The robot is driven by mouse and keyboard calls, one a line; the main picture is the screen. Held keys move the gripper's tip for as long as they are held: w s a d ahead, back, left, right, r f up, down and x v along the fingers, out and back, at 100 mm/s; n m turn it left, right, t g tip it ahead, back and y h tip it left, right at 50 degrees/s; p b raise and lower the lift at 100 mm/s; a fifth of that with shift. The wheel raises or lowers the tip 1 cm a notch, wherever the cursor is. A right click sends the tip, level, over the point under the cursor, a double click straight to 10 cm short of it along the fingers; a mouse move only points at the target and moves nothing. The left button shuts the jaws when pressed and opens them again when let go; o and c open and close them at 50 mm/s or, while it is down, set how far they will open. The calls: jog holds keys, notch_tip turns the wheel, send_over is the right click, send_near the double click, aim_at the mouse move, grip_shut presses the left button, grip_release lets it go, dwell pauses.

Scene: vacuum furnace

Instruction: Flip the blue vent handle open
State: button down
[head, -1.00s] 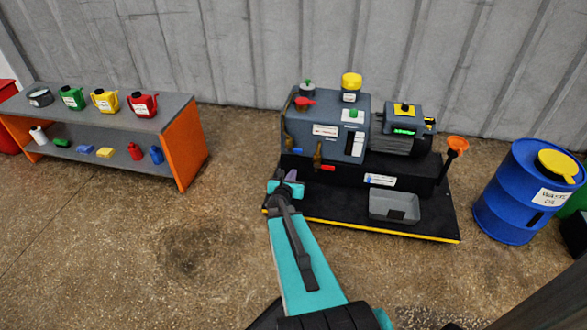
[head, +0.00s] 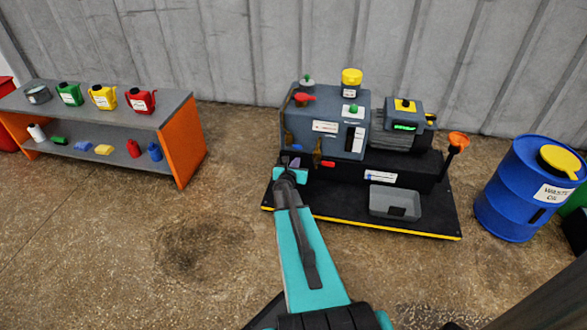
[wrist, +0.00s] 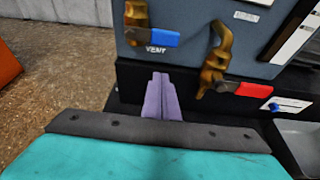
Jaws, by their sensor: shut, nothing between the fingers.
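The blue vent handle (wrist: 164,39) sticks out to the right from a brass valve (wrist: 136,20) on the front of the grey pump housing, above the label VENT, in the wrist view. My gripper (wrist: 158,82) has purple fingers that are shut and empty. They point at the dark base just below the vent label, and appear below the handle and apart from it. In the head view my gripper (head: 290,163) is at the left front of the pump (head: 335,125), and my arm partly hides the valve there.
A second brass valve (wrist: 213,65) with a red handle (wrist: 252,89) is right of the vent handle. A grey tray (head: 394,204) lies on the black base plate. A blue drum (head: 510,205) stands right, a shelf (head: 172,120) left. The floor between shelf and pump is clear.

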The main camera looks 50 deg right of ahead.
aim_at(293, 147)
jog(key=shift+w+d+r, duration=0.1)
jog(key=shift+d+r, duration=0.05)
jog(key=shift+r, duration=0.45)
jog(key=shift+w+d+r, duration=0.1)
jog(key=shift+d+r, duration=0.1)
jog(key=shift+r, duration=0.4)
jog(key=shift+w+d+r, duration=0.1)
jog(key=shift+d+r, duration=0.05)
jog(key=shift+r, duration=0.45)
jog(key=shift+r+n+p, duration=0.25)
jog(key=shift+n+p, duration=0.05)
jog(key=shift+p, duration=0.45)
